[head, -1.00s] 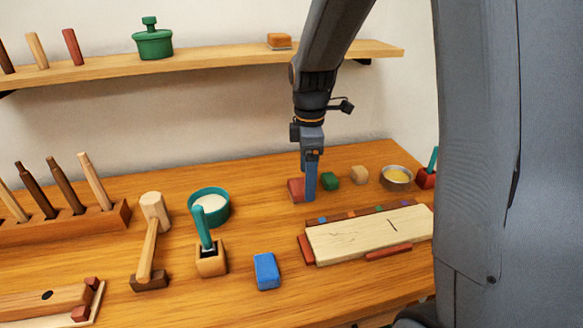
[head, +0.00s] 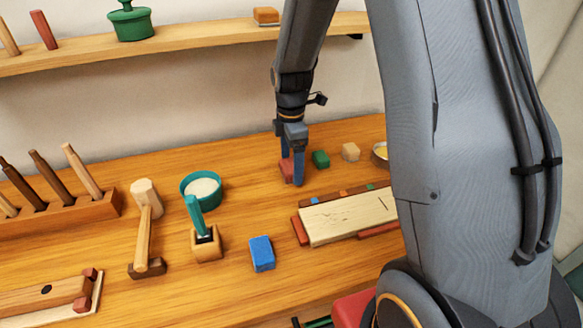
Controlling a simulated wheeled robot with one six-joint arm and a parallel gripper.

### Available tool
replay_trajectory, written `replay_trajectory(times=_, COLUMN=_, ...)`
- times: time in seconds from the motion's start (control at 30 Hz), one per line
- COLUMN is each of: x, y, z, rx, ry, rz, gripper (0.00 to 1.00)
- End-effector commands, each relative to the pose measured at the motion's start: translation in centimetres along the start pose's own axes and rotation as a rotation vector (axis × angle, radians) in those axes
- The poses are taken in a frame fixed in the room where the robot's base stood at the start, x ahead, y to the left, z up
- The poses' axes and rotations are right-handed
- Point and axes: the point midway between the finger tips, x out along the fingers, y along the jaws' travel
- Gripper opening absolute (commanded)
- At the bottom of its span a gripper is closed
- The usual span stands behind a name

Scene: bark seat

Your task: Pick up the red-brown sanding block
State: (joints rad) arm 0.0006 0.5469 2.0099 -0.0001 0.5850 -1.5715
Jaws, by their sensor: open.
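The red-brown sanding block (head: 286,171) lies on the wooden bench, left of a green block. My gripper (head: 293,172) points down over it, with its blue fingers apart. One finger stands in front of the block's right part, and the other is near its upper left side. Part of the block is hidden behind the near finger. I cannot tell whether either finger touches it.
A green block (head: 320,159) and a tan block (head: 351,152) lie close to the right. A pale board (head: 345,217) lies in front. A blue block (head: 262,254), a teal bowl (head: 201,189) and a mallet (head: 146,222) are nearer or further left. A shelf (head: 190,44) runs above.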

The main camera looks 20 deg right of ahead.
Motion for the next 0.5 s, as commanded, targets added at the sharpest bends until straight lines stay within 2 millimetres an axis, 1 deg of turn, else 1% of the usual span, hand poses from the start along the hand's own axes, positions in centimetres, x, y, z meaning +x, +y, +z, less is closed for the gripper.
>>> replay_trajectory(times=0.27, x=0.32, y=0.00, z=0.00, rx=0.000, ry=0.000, rz=0.000, gripper=0.84)
replay_trajectory(times=0.37, x=0.31, y=0.00, z=0.00, rx=0.000, ry=0.000, rz=0.000, gripper=0.69)
replay_trajectory(times=0.5, x=0.30, y=0.00, z=0.00, rx=0.000, ry=0.000, rz=0.000, gripper=0.46)
